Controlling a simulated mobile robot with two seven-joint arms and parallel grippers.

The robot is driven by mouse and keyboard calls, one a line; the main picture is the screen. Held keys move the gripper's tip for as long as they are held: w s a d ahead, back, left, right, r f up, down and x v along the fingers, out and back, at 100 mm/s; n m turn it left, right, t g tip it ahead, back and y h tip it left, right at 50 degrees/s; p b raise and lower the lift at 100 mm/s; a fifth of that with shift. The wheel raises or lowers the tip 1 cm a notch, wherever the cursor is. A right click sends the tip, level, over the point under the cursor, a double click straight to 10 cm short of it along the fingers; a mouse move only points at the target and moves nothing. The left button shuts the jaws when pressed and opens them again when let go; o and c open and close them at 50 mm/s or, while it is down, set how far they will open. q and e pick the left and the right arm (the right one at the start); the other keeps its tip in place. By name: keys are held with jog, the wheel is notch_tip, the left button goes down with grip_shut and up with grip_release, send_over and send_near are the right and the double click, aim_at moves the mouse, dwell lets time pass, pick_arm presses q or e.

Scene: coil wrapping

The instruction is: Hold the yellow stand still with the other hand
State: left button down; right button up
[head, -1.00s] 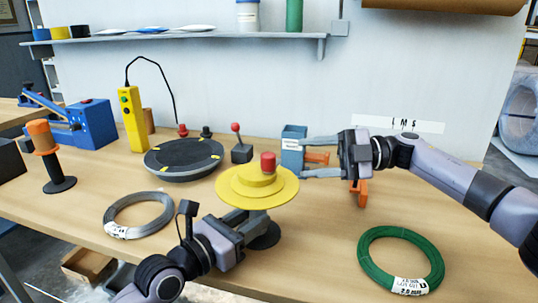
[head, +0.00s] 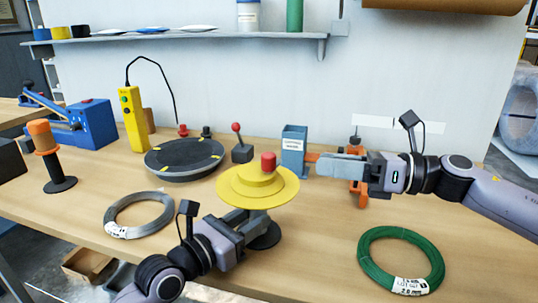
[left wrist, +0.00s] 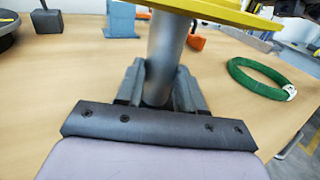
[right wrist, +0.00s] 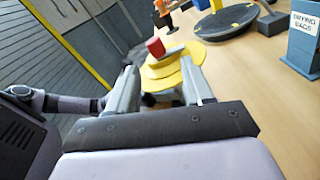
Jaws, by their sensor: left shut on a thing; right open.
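The yellow stand (head: 257,192) has stepped round discs, a red knob on top, a grey post and a dark base. My left gripper (head: 250,222) is shut on the post below the discs. In the left wrist view its fingers close on both sides of the grey post (left wrist: 162,60). My right gripper (head: 322,165) is open and empty, to the right of the discs and apart from them. In the right wrist view the yellow discs (right wrist: 175,72) and red knob show beyond and between its fingers.
A green coil (head: 373,275) lies front right and a grey coil (head: 112,222) at left. A black turntable (head: 183,172), a joystick (head: 241,152) and a blue labelled box (head: 291,160) stand behind. An orange tool (head: 357,188) is near my right gripper.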

aim_at(269, 154)
jog(key=a+n, duration=0.1)
jog(key=a, duration=0.2)
jog(key=w+a, duration=0.1)
jog(key=a, duration=0.3)
jog(key=w+a+n, duration=0.1)
jog(key=a, duration=0.3)
jog(key=shift+w+r+n+t, duration=0.25)
jog(key=shift+r+n+t, duration=0.05)
jog(key=shift+t, duration=0.1)
jog(key=c, duration=0.9)
